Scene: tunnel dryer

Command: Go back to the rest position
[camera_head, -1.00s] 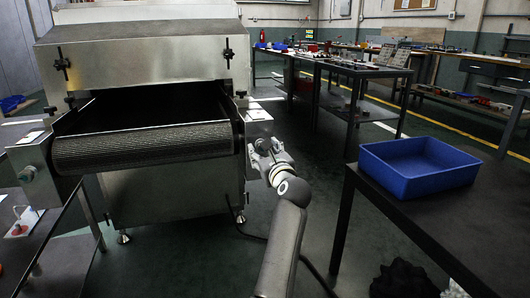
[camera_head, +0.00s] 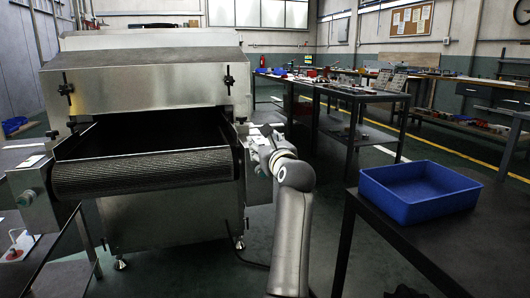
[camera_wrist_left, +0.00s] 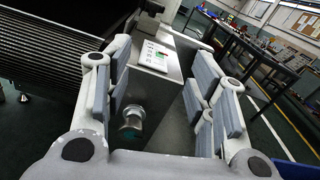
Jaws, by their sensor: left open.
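My left arm reaches forward in the head view, and its gripper (camera_head: 262,143) is beside the right side of the tunnel dryer (camera_head: 150,82), near the end of the belt. In the left wrist view the two fingers of the gripper (camera_wrist_left: 160,88) stand wide apart with nothing between them touching the pads. Beyond the fingers is a metal control box (camera_wrist_left: 172,88) with a white label panel (camera_wrist_left: 155,57) and a round knob (camera_wrist_left: 131,118). In the head view this box is partly hidden by my gripper. My right gripper is not in view.
The dryer's mesh belt (camera_head: 145,173) sticks out at its front. A blue bin (camera_head: 420,190) sits on a dark table (camera_head: 470,245) at the right. Workbenches (camera_head: 350,95) with small items stand behind. Open floor (camera_head: 320,200) lies between dryer and table.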

